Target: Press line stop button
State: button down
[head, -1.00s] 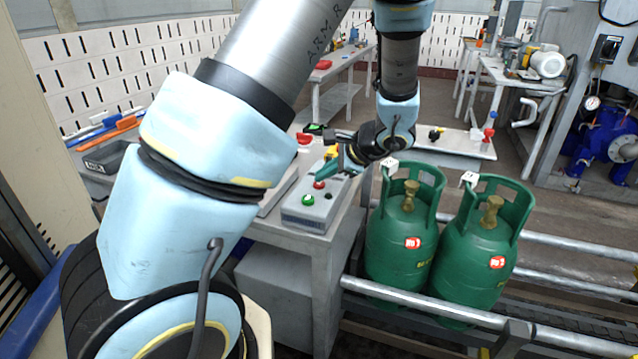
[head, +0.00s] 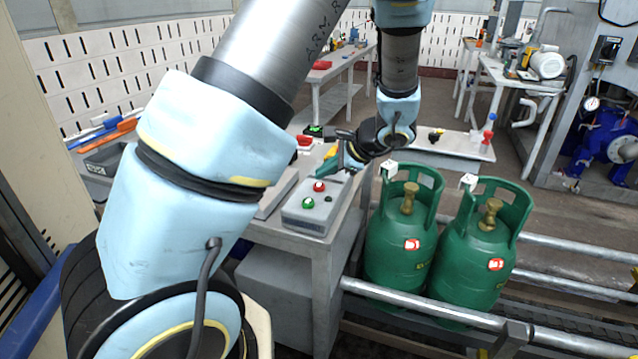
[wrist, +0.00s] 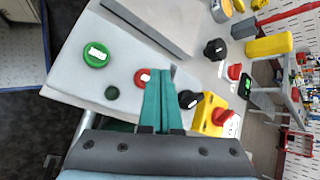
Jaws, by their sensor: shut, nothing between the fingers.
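A grey control box (head: 300,220) stands on the bench, with a red button (head: 319,186) and a green button (head: 307,202) on its top. The wrist view shows the red button (wrist: 141,77) and the green button (wrist: 97,54), both with white labels. My gripper (head: 324,171) has teal fingers that are shut and empty, just above and behind the red button in the head view. In the wrist view my gripper (wrist: 170,72) partly covers the red button's right side. A gap shows between the fingertips and the button in the head view.
Two green gas cylinders (head: 403,235) stand on the roller conveyor (head: 430,307), right of the bench.

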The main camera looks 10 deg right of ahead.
aim_at(321, 187)
jog(key=shift+r+p, duration=1.9)
jog(key=shift+r, duration=0.65)
jog(key=shift+f, duration=0.1)
jog(key=shift+s+a, duration=0.1)
jog(key=shift+a, duration=0.3)
jog(key=s+a+r+n+g+h, duration=0.3)
jog(key=s+a+n+g+h, duration=0.2)
jog(key=s+a+n, duration=0.8)
jog(key=a+n+h, duration=0.1)
jog(key=a+n, duration=0.2)
jog(key=n, duration=0.1)
jog(key=shift+a, duration=0.35)
jog(key=c, duration=1.6)
grip_release()
